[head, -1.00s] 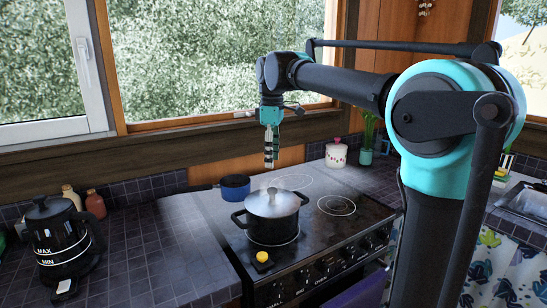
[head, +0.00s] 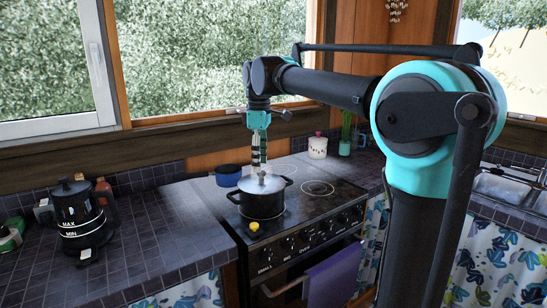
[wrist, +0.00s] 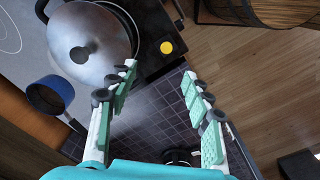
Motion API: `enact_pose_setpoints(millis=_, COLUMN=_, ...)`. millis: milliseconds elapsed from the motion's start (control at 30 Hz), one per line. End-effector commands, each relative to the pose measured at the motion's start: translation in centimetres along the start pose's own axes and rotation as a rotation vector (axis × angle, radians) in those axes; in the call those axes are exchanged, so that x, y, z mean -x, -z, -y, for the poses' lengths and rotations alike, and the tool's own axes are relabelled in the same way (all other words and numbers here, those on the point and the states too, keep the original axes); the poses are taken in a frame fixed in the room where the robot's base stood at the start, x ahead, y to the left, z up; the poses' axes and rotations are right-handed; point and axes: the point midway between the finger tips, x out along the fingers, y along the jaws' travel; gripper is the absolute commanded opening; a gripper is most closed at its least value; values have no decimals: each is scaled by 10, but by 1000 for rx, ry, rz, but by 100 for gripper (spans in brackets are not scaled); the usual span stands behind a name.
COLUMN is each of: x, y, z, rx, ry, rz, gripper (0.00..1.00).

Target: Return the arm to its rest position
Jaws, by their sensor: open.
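My arm reaches out over the stove in the head view. My gripper (head: 258,150) points down above the black pot (head: 260,203) with its grey lid (head: 262,183). In the wrist view my gripper (wrist: 165,82) has its two fingers spread apart with nothing between them. The lidded pot shows there at the upper left (wrist: 91,40), beside the left finger. In the head view the far finger is partly hidden behind the near one.
A blue pan (head: 228,175) stands behind the pot on the stove (head: 330,197). A black kettle (head: 78,218) stands on the tiled counter (head: 165,225) at left. A white canister (head: 318,147) stands at the back. The counter between kettle and stove is clear.

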Motion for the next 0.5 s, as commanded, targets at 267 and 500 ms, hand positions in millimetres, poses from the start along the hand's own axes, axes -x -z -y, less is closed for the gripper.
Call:
enact_pose_setpoints(millis=267, x=-33, y=-26, z=-5, rx=-128, ry=-27, rz=-22, gripper=50)
enact_pose_setpoints(millis=500, x=-80, y=-65, z=-5, rx=-313, ry=-63, rz=-55, gripper=50)
